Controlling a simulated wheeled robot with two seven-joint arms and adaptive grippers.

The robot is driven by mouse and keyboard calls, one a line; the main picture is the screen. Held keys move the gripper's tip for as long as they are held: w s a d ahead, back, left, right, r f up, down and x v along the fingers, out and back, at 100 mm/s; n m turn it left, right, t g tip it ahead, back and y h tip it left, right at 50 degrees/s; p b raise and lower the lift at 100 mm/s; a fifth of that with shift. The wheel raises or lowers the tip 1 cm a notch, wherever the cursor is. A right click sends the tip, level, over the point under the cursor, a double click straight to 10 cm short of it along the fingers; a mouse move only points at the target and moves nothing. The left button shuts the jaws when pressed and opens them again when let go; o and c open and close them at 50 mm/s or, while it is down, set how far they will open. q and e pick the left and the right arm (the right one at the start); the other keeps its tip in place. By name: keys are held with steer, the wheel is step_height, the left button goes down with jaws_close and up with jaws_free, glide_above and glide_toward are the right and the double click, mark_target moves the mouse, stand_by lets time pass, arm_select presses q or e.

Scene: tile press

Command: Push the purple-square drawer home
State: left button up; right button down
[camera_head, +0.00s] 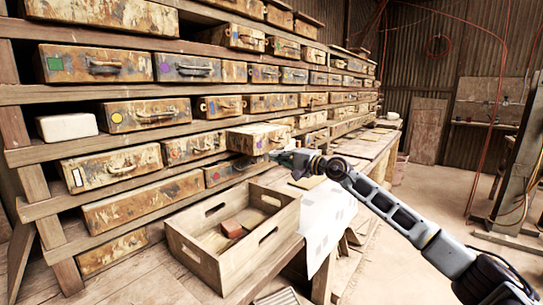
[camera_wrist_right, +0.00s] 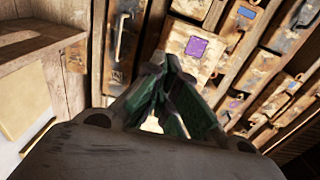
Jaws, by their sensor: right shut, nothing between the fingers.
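The drawer with the purple square (camera_wrist_right: 197,46) shows its worn, rust-stained front in the right wrist view. In the head view a pale drawer (camera_head: 256,135) stands out from the rack beyond its neighbours, right by my right gripper, and appears to be the same one; its label cannot be made out there. My right gripper (camera_head: 284,157) is shut and empty in front of it. In the wrist view its green-padded fingertips (camera_wrist_right: 163,57) meet just left of the purple square; whether they touch the drawer cannot be told. My left gripper is not in view.
The wooden rack (camera_head: 100,96) holds several other worn drawers with coloured labels. A white block (camera_head: 67,127) sits in a rack opening. An open wooden crate (camera_head: 200,258) with a reddish block (camera_head: 231,228) stands below my right gripper. A pale sheet (camera_head: 322,222) hangs beside it.

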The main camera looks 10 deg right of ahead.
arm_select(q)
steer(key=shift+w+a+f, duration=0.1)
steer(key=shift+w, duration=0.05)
arm_select(e)
steer(key=shift+x, duration=1.55)
steer(key=shift+w+a, duration=0.1)
